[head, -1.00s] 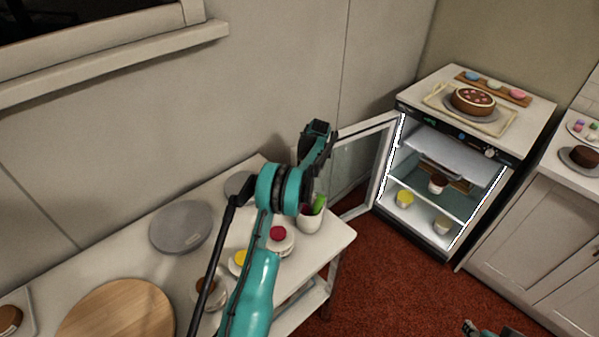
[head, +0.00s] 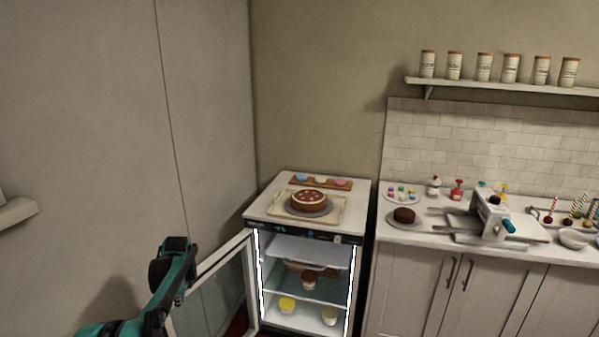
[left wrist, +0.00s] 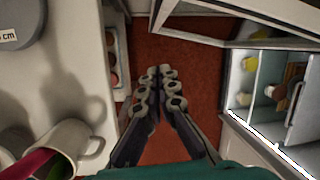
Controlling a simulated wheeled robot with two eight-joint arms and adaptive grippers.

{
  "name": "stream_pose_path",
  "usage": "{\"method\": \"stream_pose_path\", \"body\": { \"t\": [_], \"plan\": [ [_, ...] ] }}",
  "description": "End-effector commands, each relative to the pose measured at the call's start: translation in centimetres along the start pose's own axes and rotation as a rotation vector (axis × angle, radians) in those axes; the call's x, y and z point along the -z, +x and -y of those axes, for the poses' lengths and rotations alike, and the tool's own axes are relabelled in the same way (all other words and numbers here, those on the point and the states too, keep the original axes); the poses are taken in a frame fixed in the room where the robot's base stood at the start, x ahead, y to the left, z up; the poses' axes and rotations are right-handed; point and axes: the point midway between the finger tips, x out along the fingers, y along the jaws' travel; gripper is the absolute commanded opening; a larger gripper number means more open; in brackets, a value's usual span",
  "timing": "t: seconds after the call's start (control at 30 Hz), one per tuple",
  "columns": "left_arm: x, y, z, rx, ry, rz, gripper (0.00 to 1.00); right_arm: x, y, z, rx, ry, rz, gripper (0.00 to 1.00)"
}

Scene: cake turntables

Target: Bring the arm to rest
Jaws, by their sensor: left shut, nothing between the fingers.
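My left gripper (left wrist: 160,75) points down over the red-brown floor in the left wrist view. Its two fingers meet at the tips, with nothing between them. In the head view my left arm comes in at the lower left, and the left gripper (head: 178,258) is in front of the open fridge door. It is held up and touches nothing that I can see. My right gripper is not in the head view now.
The open fridge (head: 305,292) holds several small cakes, and its glass door (head: 215,293) stands open beside my left gripper. A cake (head: 308,201) sits on top. A counter (head: 470,245) runs to the right. In the left wrist view a white table with a mug (left wrist: 68,143) is at left.

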Motion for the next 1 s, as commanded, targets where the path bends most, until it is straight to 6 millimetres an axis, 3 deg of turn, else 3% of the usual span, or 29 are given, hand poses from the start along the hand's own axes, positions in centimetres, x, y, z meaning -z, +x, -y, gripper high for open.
{"method": "stream_pose_path", "body": {
  "t": [0.03,0.2,0.4,0.5,0.73,0.9,1.0],
  "plan": [
    [1.1,-2.8,-0.8,0.024,-0.071,-0.005,0.0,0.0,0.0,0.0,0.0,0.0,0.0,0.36],
    [4.7,-9.9,-4.0,0.101,-0.343,-0.04,0.0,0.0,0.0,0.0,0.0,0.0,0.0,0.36],
    [9.1,-16.2,-9.7,0.176,-0.666,-0.114,0.0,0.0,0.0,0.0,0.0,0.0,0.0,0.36],
    [11.2,-18.4,-13.1,0.205,-0.827,-0.163,0.0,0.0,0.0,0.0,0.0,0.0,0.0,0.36],
    [16.1,-20.6,-21.7,0.24,-1.195,-0.307,0.0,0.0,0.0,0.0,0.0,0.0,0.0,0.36],
    [19.0,-20.0,-27.3,0.236,-1.441,-0.42,0.0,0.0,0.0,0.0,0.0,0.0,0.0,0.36],
    [20.2,-19.3,-29.6,0.225,-1.546,-0.473,0.0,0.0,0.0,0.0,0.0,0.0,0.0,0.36]
  ]
}}
